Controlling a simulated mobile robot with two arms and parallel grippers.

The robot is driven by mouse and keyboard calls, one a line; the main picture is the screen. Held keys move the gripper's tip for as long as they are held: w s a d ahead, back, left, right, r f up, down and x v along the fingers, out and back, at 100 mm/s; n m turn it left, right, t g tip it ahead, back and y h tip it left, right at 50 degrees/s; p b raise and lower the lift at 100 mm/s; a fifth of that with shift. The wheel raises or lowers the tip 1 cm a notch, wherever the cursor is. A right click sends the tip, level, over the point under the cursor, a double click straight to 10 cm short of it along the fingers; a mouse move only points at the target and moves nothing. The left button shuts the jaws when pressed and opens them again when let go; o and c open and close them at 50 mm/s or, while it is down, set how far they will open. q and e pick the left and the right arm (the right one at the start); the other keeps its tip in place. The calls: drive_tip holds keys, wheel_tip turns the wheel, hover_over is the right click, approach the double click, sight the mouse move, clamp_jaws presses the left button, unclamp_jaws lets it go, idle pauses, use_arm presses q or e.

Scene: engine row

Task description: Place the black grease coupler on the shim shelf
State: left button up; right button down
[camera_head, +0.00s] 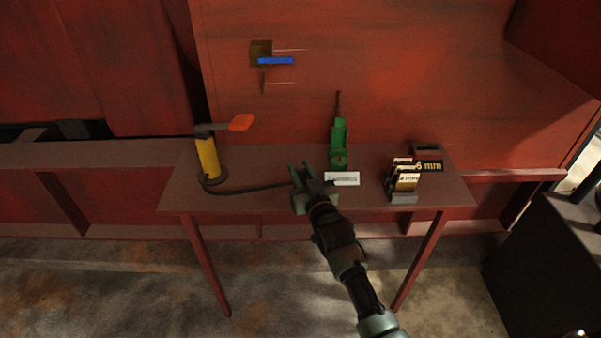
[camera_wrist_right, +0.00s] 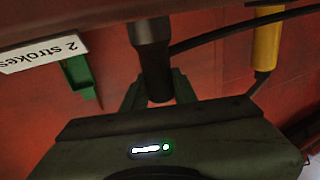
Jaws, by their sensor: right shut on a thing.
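My right gripper (camera_head: 304,176) is over the middle of the table and shut on the black grease coupler. The coupler (camera_wrist_right: 152,65) is a dark cylinder at the end of a black hose, between the fingers in the right wrist view. In the head view the gripper mostly hides it. A dark stand (camera_head: 404,198) with white cards marked in mm (camera_head: 406,182) is at the table's right, apart from the gripper. No part is labelled as the shim shelf. My left gripper is not in view.
The hose (camera_head: 245,190) runs left to a yellow pump (camera_head: 207,158) with an orange-ended handle. A green tool (camera_head: 339,145) stands behind a white "2 strokes" label (camera_head: 342,179). A blue bar (camera_head: 275,61) is on the red wall. The table (camera_head: 450,195) is bare at its front right.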

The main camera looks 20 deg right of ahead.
drive_tip(key=shift+f, duration=0.15)
drive_tip(key=shift+f, duration=0.15)
drive_tip(key=c, duration=1.1)
unclamp_jaws()
